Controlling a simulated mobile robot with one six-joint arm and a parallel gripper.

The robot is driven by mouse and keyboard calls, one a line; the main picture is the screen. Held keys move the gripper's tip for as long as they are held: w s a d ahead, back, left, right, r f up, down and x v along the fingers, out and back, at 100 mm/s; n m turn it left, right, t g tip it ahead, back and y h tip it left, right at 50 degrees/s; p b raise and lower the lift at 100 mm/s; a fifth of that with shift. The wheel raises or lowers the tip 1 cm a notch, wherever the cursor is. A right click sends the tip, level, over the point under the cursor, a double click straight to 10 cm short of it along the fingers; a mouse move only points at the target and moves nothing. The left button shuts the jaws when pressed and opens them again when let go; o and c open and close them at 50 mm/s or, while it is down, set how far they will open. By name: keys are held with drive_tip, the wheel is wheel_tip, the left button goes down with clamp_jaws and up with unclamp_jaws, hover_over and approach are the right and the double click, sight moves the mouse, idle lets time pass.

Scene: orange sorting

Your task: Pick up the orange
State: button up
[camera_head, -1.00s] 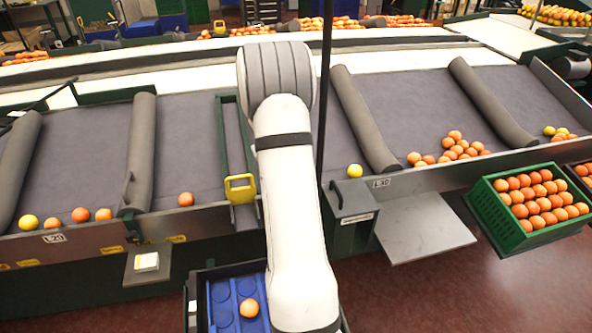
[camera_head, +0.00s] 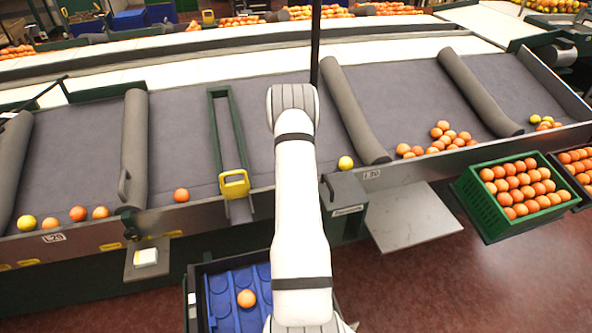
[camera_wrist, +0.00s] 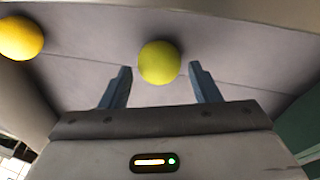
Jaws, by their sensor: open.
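My gripper (camera_wrist: 159,67) is open in the wrist view, with its two blue-grey fingers apart. A yellow-green fruit (camera_wrist: 159,60) shows between and just beyond the fingertips. An orange-yellow fruit (camera_wrist: 20,38) is at the upper left of that view. In the head view my gripper is not visible, and I cannot tell which fruits there match these. There, a lone orange (camera_head: 181,195) lies near the belt's front edge and a yellow fruit (camera_head: 345,162) lies right of my arm. Another orange (camera_head: 246,298) sits in the blue tray (camera_head: 221,309).
The grey belt (camera_head: 170,145) is divided by slanted grey rollers (camera_head: 134,150). A yellow-handled frame (camera_head: 234,186) stands left of my arm. A cluster of oranges (camera_head: 440,140) lies to the right, above a green crate of oranges (camera_head: 485,208). A bare shelf (camera_head: 415,222) juts out in front.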

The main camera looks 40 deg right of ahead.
drive_tip(key=shift+x, duration=1.1)
drive_tip(key=shift+c, duration=0.3)
drive_tip(key=c, duration=0.7)
drive_tip(key=shift+r, duration=0.1)
